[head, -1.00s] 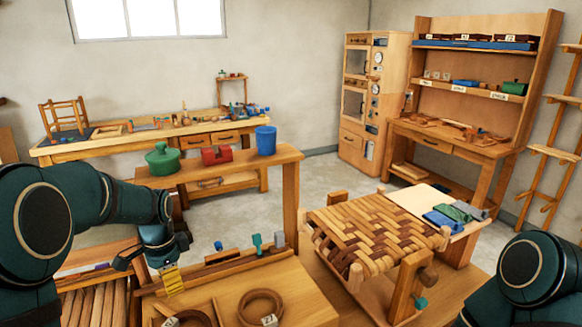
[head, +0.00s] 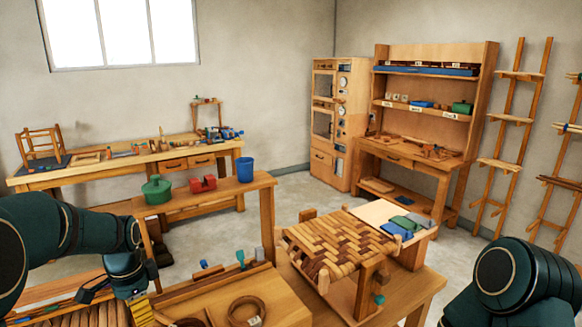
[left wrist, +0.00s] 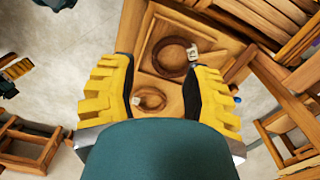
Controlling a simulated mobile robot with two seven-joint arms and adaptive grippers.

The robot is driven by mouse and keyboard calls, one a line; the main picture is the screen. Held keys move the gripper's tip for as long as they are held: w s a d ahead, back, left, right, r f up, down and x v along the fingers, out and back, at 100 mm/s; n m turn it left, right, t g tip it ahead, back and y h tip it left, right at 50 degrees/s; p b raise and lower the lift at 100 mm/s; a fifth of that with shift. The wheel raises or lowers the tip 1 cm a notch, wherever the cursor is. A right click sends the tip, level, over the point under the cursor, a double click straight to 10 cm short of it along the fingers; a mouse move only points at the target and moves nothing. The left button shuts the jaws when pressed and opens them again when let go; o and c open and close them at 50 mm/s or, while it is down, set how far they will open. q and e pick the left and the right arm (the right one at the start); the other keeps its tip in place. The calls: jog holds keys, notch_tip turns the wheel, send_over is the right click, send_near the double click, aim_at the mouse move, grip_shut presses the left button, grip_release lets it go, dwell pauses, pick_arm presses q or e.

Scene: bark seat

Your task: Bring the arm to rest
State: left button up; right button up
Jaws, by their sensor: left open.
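My left arm comes in from the left in the head view, with its gripper (head: 138,300) hanging over the left end of the front wooden bench. In the left wrist view the gripper (left wrist: 157,90) shows two yellow ridged fingers wide apart, with nothing between them. Coiled bark rings (left wrist: 168,57) with small tags lie on the wooden board below, apart from the fingers. My right arm (head: 520,280) shows at the lower right of the head view; its gripper is out of view.
A stool with a woven bark seat (head: 335,247) stands on the front bench, right of the board. Behind are a bench with a green pot (head: 157,190), a red box (head: 203,184) and a blue bucket (head: 245,169). Bare floor (head: 300,190) lies between the benches.

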pick_arm(q)
jog(key=s+d+f+n+h+b, duration=0.15)
jog(key=d+f, duration=0.25)
jog(key=f, duration=0.4)
jog(key=s+d+f+n+b, duration=0.1)
jog(key=d+f+b, duration=0.15)
jog(key=f, duration=0.45)
jog(key=s+d+f+n+b, duration=0.15)
jog(key=d+f, duration=0.25)
jog(key=f, duration=0.4)
jog(key=s+d+f+n+t+h+b, duration=0.1)
jog(key=s+d+f+n+h+b, duration=0.1)
jog(key=s+d+f+n+b, duration=0.2)
jog(key=s+d+f+n, duration=0.3)
jog(key=s+d+f, duration=0.5)
jog(key=s, duration=0.1)
jog(key=shift+s+d+f+t, duration=0.25)
jog(key=shift+s+f+t, duration=0.05)
jog(key=shift+f+t, duration=0.1)
pick_arm(e)
notch_tip(320, 180, down, 11)
jog(key=s, duration=0.1)
jog(key=shift+s+a+r, duration=0.2)
jog(key=shift+s+a, duration=0.1)
jog(key=shift+s, duration=0.1)
